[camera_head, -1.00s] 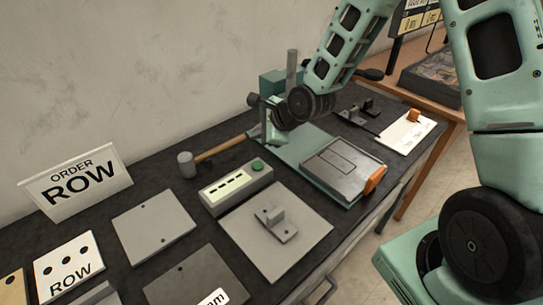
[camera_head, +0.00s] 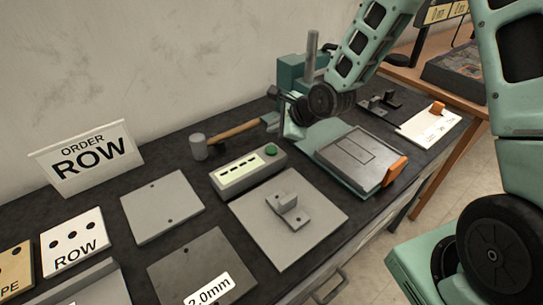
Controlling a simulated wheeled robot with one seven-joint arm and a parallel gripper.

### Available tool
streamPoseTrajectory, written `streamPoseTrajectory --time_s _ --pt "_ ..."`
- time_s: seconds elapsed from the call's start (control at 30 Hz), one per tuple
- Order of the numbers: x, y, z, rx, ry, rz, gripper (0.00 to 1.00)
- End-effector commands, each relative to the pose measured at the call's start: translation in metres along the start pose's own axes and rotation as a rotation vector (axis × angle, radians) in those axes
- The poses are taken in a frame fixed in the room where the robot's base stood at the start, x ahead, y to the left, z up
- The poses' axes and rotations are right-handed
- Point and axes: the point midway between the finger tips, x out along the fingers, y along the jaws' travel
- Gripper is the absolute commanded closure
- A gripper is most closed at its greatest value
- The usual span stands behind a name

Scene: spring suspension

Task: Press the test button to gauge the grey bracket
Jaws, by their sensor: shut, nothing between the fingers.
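The grey bracket (camera_head: 287,212) is an angled piece with an upright block and a flat foot with holes. It rests on a light grey square plate (camera_head: 292,247). Behind it stands a grey gauge box (camera_head: 247,172) with a pale panel of dark bars. The green test button (camera_head: 271,150) is at the box's right end. My gripper (camera_head: 296,112) is shut and empty, above and behind the button and apart from it. Its fingertips are small and dark here and hard to make out against the teal press.
A hammer (camera_head: 232,133) lies behind the gauge box. A teal press with a grey post (camera_head: 312,50) stands at the back. A grey-topped fixture (camera_head: 353,155) with an orange handle is to the right. Flat plates (camera_head: 163,208) and an ORDER ROW sign (camera_head: 88,160) are left.

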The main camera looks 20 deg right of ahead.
Motion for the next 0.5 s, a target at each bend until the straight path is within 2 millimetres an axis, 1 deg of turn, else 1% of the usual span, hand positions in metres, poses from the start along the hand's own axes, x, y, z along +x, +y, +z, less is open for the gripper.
streamPoseTrajectory --time_s 0.03,0.2,0.33,0.5 --pt "0.011 0.008 -0.007 -0.001 -0.001 0.000 1.00" --pt "0.024 0.018 -0.018 0.002 0.000 0.001 1.00" --pt "0.030 0.022 -0.022 0.000 -0.001 -0.001 1.00" --pt "0.032 0.023 -0.023 0.000 -0.001 -0.001 1.00"
